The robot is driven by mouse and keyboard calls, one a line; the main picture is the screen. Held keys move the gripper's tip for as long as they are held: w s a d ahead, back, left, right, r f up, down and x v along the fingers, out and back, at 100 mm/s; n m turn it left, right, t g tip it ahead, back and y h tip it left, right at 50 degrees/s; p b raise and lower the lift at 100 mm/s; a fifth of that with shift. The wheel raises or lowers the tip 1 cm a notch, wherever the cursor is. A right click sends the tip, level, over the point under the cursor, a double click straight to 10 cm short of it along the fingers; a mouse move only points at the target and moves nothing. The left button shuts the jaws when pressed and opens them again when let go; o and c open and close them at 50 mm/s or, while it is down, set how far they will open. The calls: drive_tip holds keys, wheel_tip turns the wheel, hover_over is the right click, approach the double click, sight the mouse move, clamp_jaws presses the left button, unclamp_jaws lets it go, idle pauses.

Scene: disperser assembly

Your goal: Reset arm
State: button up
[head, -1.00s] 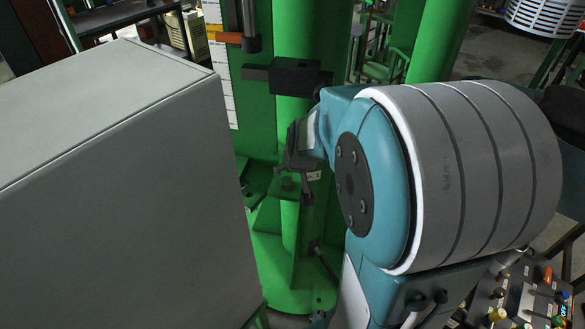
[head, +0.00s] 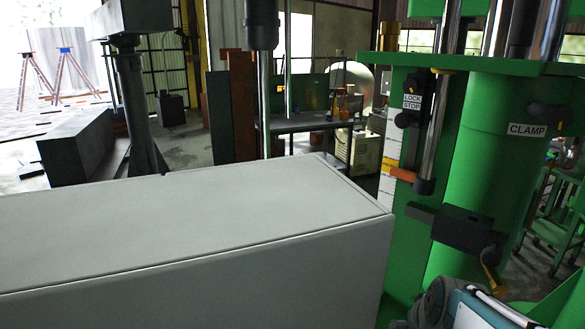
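My gripper is not clearly visible in the head view. At the bottom right edge, a dark grey rounded part and a teal part with a pale panel (head: 480,308) are cut off by the frame. I cannot tell whether they belong to my arm or to the machine. The green machine (head: 492,137) stands on the right, with a thick column marked CLAMP, a LOCK STOP switch (head: 411,103) and a vertical metal rod. A dark block (head: 462,228) juts from it, with a brass-coloured piece below it at the right.
A large grey box (head: 180,235) fills the lower left and centre, its right end close to the machine. Behind it are a dark pillar (head: 136,105), a workbench (head: 305,122) and a beige unit (head: 366,151). Floor shows between them.

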drive_tip(key=s+a+r+n, duration=0.1)
drive_tip(key=s+a+r, duration=0.1)
drive_tip(key=s+a, duration=0.2)
drive_tip(key=s+a+r, duration=0.3)
drive_tip(key=s+a, duration=0.1)
drive_tip(key=s, duration=0.4)
drive_tip(key=shift+s+r+n+y, duration=0.25)
drive_tip(key=shift+n+y, duration=0.15)
drive_tip(key=shift+a, duration=0.1)
